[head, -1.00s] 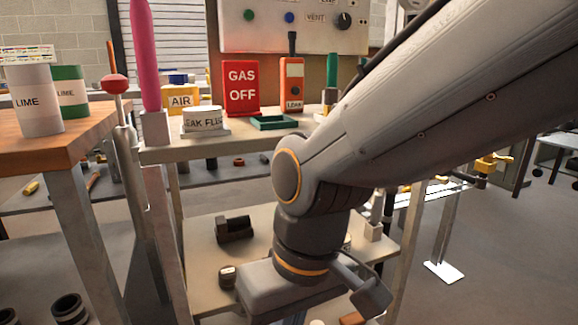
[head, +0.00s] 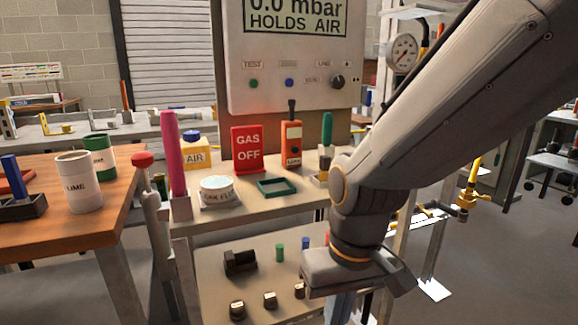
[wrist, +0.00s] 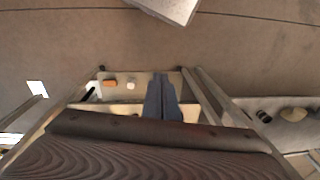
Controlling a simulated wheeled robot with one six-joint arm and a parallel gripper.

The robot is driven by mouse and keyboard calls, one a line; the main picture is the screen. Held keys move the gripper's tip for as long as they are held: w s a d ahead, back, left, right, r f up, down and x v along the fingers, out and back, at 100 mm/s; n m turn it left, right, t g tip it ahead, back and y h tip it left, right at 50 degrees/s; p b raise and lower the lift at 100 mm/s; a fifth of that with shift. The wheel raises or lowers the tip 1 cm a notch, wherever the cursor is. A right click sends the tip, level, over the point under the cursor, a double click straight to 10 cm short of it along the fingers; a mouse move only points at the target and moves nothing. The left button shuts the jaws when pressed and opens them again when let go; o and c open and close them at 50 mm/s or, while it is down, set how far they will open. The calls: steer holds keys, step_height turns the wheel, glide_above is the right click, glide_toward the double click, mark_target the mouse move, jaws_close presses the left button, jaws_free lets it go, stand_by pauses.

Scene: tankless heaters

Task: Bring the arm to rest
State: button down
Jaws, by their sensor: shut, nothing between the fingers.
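My arm comes in from the upper right in the head view, bends at a grey joint with a yellow ring, and ends in a flat grey wrist housing. My gripper (wrist: 163,78) points down beneath it. In the wrist view its two blue-grey fingers lie together with nothing between them. In the head view the fingers (head: 340,308) show only partly below the housing, in front of the cart's lower shelf, and their tips are cut off by the frame edge.
The cart's upper shelf (head: 240,205) holds a red GAS OFF sign (head: 248,150), an orange detector (head: 292,143), a green tray (head: 278,187) and a white tub (head: 216,190). The lower shelf (head: 215,285) holds dark fittings. A wooden table (head: 70,220) stands left. Floor shows at right.

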steer(key=s+d+r+m+h+p, duration=0.1)
steer(key=s+d+r+m+p, duration=0.1)
steer(key=d+r+p, duration=1)
step_height(320, 180, up, 2)
steer(key=m+p, duration=0.1)
steer(key=p, duration=0.5)
steer(key=shift+s+r, duration=0.15)
steer(key=shift+r, duration=0.1)
